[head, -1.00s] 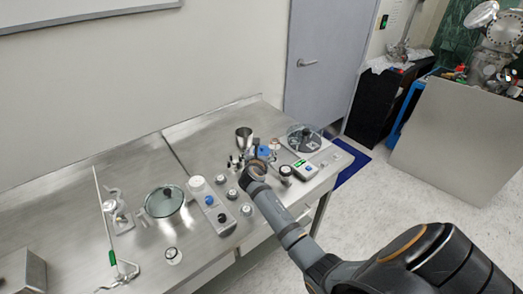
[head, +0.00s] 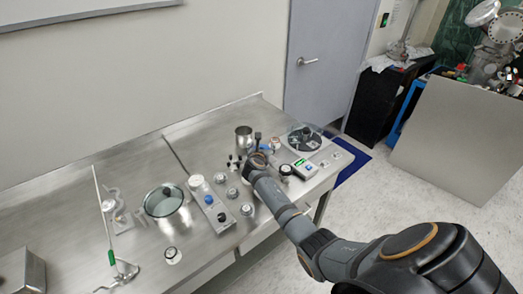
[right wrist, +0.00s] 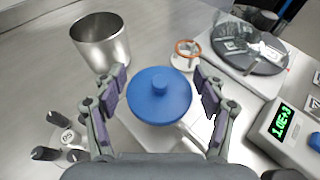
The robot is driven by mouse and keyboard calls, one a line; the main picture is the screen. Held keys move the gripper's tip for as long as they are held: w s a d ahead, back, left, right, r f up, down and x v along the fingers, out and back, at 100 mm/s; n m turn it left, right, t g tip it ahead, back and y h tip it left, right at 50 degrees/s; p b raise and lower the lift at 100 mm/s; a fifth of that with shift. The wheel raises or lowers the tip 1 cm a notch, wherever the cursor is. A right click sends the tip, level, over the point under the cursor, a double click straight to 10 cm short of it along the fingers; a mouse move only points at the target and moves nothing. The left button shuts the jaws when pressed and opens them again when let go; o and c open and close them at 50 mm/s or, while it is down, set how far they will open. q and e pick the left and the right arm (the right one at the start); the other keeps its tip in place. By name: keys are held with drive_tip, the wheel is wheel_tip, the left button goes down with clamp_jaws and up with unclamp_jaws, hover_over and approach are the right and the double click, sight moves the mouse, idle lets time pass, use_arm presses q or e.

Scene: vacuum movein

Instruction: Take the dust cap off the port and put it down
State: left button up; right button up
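The blue dust cap (right wrist: 159,95) is a round disc with a raised knob, facing my right wrist camera. It lies between the two fingers of my right gripper (right wrist: 161,90), which are spread on either side of it, with a narrow gap at each side. A pale part shows below the cap; the port itself is mostly hidden. In the head view my right gripper (head: 258,155) is over the bench's right part, and the arm covers most of the cap (head: 264,147). My left gripper is not in view.
A metal cup (right wrist: 101,42) stands left of the cap. A ring-topped fitting (right wrist: 187,54) and a dark round plate (right wrist: 249,48) are beyond it. A display box (right wrist: 285,130) is at right, with black knobs (right wrist: 70,137) at left. The steel bench (head: 100,185) has bare room at its back.

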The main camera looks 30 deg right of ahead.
sight(261, 146)
drive_tip(key=shift+f, duration=0.1)
drive_tip(key=c, duration=0.3)
drive_tip(key=shift+c, duration=0.2)
drive_tip(key=shift+r, duration=0.2)
drive_tip(key=shift+c, duration=0.3)
wheel_tip(261, 146, up, 3)
drive_tip(key=shift+w+f, duration=0.1)
clamp_jaws()
drive_tip(key=s+a+r, duration=0.8)
drive_tip(key=s+r, duration=0.2)
drive_tip(key=s, duration=0.1)
drive_tip(key=shift+a, duration=0.25)
drive_tip(key=shift+s, duration=0.1)
